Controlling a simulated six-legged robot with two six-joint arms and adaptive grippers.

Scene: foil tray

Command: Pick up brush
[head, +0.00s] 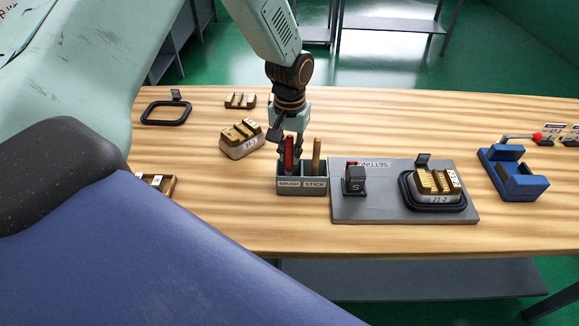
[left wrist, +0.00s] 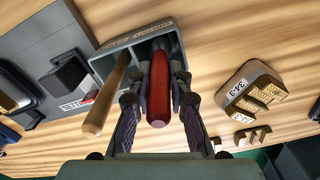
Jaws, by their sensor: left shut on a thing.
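The brush (head: 288,153) has a dark red handle and stands in the slot labelled BRUSH of a grey two-slot holder (head: 302,188). My left gripper (head: 288,150) is above that slot, with its fingers around the handle. In the left wrist view, the brush handle (left wrist: 159,90) lies between the two fingers of my left gripper (left wrist: 158,100), which is shut on it. The brush's lower end is hidden in the holder (left wrist: 112,45). My right gripper is not in view.
A wooden stick (head: 316,155) stands in the neighbouring slot, close to the gripper. A blue fixture (head: 515,180) stands farther right.

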